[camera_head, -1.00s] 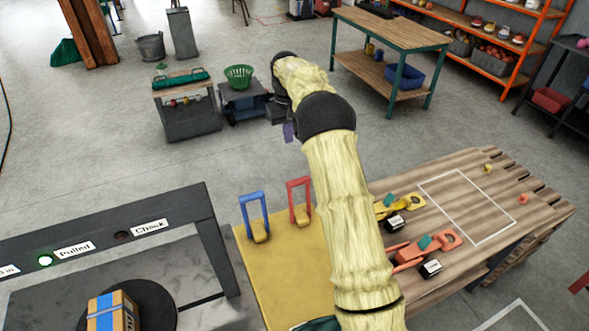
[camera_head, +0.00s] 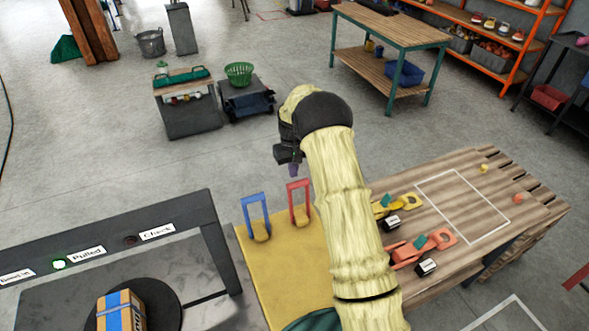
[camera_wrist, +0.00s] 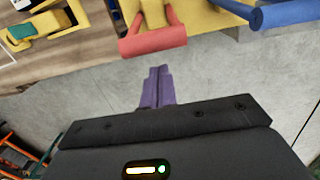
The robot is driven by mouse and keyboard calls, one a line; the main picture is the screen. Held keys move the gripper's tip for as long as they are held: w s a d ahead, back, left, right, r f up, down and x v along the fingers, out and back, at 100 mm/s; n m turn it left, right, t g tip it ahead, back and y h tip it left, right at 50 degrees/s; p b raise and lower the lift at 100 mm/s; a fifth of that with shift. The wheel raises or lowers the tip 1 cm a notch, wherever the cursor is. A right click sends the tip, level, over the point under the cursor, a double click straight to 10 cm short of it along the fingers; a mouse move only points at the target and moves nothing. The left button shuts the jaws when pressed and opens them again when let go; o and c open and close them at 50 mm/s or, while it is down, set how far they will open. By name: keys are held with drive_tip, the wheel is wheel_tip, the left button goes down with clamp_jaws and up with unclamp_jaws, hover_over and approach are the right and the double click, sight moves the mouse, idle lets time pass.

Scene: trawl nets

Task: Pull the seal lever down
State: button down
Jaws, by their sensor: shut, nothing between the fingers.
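Two upright U-shaped levers stand on the yellow board (camera_head: 275,282): a blue one (camera_head: 256,215) on the left and a red one (camera_head: 299,202) on the right. I see no label telling which is the seal lever. My gripper (camera_head: 294,170) is shut and empty, with its purple fingers just above and behind the red lever's crossbar. In the wrist view the closed fingers (camera_wrist: 157,88) point at the red crossbar (camera_wrist: 153,40), apart from it by a small gap. The blue crossbar (camera_wrist: 290,13) is off to the right there.
A taped box (camera_head: 121,312) sits on a black disc below. Yellow and red latch-like parts (camera_head: 424,247) lie on the wooden bench at right.

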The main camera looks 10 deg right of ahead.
drive_tip(key=shift+s+d+f, duration=0.1)
drive_tip(key=shift+s, duration=0.4)
drive_tip(key=shift+s+d+t+b, duration=0.1)
drive_tip(key=shift+t+b, duration=0.2)
drive_tip(key=shift+b, duration=0.1)
